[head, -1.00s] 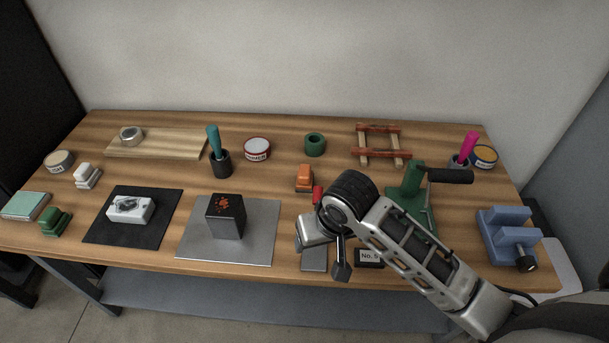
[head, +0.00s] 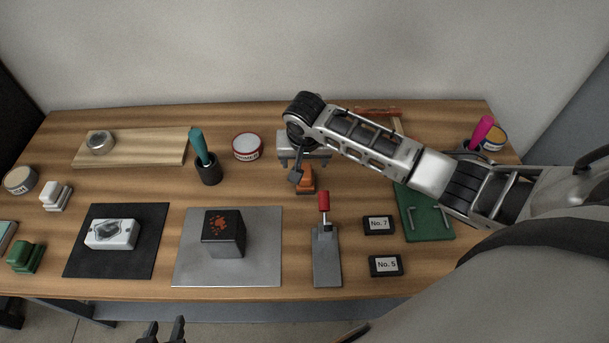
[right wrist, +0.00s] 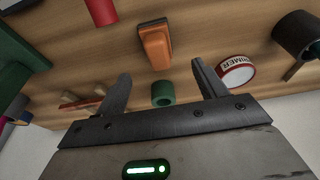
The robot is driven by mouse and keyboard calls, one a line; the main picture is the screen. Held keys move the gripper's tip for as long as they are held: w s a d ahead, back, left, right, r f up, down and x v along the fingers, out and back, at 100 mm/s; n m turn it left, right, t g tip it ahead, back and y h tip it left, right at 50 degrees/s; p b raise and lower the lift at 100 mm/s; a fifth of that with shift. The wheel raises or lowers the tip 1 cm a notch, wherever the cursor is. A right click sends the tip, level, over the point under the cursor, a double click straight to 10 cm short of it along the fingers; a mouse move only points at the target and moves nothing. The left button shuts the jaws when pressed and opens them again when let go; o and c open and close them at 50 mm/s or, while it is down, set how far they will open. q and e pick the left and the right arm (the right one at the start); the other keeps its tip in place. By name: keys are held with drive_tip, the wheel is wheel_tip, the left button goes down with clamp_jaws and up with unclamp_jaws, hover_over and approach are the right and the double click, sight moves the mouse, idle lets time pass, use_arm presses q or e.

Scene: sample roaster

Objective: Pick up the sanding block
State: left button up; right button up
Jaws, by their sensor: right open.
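An orange block with a dark base (head: 307,183), which looks like the sanding block, lies on the wooden table right of centre. It also shows near the top of the right wrist view (right wrist: 155,48). My right gripper (head: 305,164) is open and empty. It hangs just behind the orange block in the head view, and my wrist partly covers the block. In the right wrist view the block lies beyond my spread fingers (right wrist: 160,74), not between them. My left gripper (head: 166,325) shows only its fingertips at the bottom edge, apart and empty.
A PRIMER tin (head: 247,147) and a teal-handled brush in a dark cup (head: 208,169) are to the left. A green ring (right wrist: 163,94) is behind.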

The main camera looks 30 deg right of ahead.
sight(305, 174)
drive_tip(key=x, duration=0.8)
drive_tip(key=shift+d+f+b, duration=0.1)
drive_tip(key=shift+f+b, duration=0.25)
drive_tip(key=c, duration=1.1)
